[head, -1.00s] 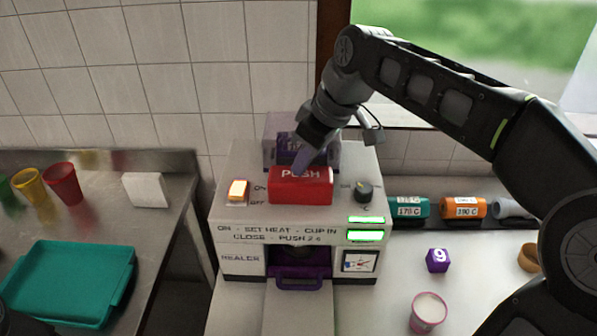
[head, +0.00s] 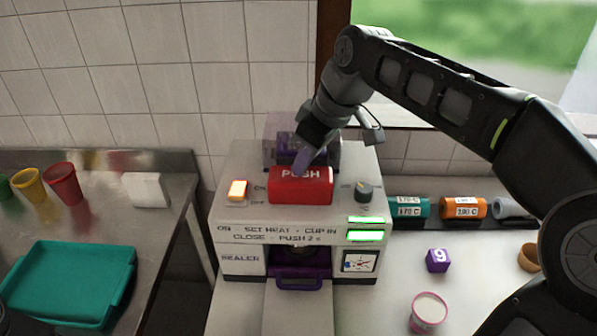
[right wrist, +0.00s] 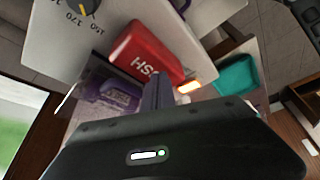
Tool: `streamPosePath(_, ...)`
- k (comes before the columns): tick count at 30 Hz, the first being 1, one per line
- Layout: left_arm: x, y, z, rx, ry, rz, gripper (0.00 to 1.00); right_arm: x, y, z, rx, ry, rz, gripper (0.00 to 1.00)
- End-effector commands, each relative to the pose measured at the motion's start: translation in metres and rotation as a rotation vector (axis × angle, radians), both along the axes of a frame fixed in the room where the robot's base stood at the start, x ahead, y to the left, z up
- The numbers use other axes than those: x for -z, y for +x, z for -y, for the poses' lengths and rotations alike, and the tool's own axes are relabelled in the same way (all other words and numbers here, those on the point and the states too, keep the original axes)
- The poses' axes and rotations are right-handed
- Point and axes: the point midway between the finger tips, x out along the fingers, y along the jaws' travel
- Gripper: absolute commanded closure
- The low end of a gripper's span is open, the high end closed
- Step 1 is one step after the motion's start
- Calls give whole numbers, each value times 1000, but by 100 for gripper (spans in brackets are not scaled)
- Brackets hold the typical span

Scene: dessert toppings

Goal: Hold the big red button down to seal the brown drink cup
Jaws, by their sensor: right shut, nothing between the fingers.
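The big red PUSH button (head: 300,190) is on top of the white sealer (head: 240,215). My right gripper (head: 302,166) is shut and empty. Its fingertips come down at the button's rear upper edge and appear to touch it. In the right wrist view, the shut fingers (right wrist: 157,82) lie beside the lettered side of the red button (right wrist: 148,52). I cannot tell how far the button is pressed in. The purple drawer (head: 299,283) is at the sealer's front opening. No brown drink cup is clearly visible in the opening. My left gripper is not in view.
An orange-lit switch (head: 237,190) and a dark knob (head: 364,191) flank the button; two green displays glow below the knob. A pink cup (head: 429,312), a purple block (head: 438,260) and a tan round object (head: 529,258) stand right. A teal tray (head: 68,283) lies left.

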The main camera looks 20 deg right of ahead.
Motion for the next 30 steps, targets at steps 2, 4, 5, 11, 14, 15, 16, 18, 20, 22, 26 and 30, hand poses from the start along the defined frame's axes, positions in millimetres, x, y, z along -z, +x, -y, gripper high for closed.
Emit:
streamPosePath(2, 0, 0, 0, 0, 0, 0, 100, 0, 0, 0, 0, 0, 0, 100)
streamPosePath(4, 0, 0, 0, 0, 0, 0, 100, 0, 0, 0, 0, 0, 0, 100)
streamPosePath(5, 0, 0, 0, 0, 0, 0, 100, 0, 0, 0, 0, 0, 0, 100)
streamPosePath(11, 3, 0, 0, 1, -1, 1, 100, 4, 0, 0, 0, 0, 0, 100)
streamPosePath(14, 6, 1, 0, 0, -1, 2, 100, 7, 0, 0, 0, 0, 0, 100)
streamPosePath(15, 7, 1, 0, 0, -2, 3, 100, 9, 0, 0, 0, 0, 0, 100)
streamPosePath(16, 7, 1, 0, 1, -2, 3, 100, 9, 0, 0, 0, 0, 0, 100)
streamPosePath(18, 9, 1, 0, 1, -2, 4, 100, 12, 0, 0, 0, 0, 0, 100)
streamPosePath(20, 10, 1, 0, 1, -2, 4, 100, 13, 0, 0, 0, 0, 0, 100)
streamPosePath(22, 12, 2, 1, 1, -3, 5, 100, 15, 0, 0, 0, 0, 0, 100)
streamPosePath(26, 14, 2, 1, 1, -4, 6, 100, 19, 0, 0, 0, -1, -1, 100)
streamPosePath(30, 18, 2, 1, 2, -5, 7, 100, 24, 0, 0, 0, 0, -1, 100)
